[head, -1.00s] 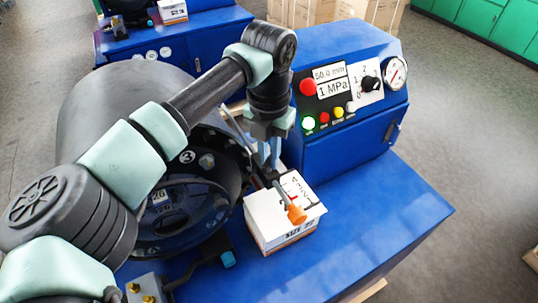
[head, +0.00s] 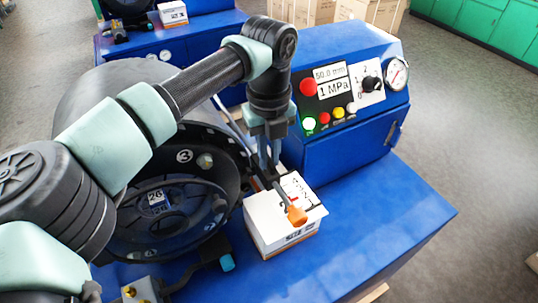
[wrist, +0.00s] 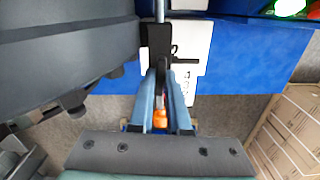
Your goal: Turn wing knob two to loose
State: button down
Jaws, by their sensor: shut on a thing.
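My gripper (head: 269,168) points down beside the right rim of the dark round crimper head. In the wrist view my gripper (wrist: 162,76) has its two blue fingers close together on a black knob (wrist: 161,62), which I take to be wing knob two. A "2" on a white label (wrist: 192,45) lies just to its right. The fingers hide most of the knob in the head view, so its exact angle cannot be told. An orange-tipped lever (head: 296,214) sticks out in front of the fingers; its orange end also shows between them in the wrist view (wrist: 160,118).
A white box (head: 280,234) stands on the blue bench (head: 370,225) under the lever. The crimper head (head: 170,212), marked 3, is close on the left. A blue control box (head: 345,140) with buttons and a gauge stands behind right. The bench's right part is clear.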

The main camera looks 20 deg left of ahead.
aim_at(269, 159)
jog(key=shift+w+a+r+n, duration=0.1)
jog(key=shift+n, duration=0.6)
jog(key=c, duration=0.9)
grip_release()
notch_tip(269, 159, up, 13)
jog(key=b, duration=0.3)
jog(key=shift+b, duration=0.3)
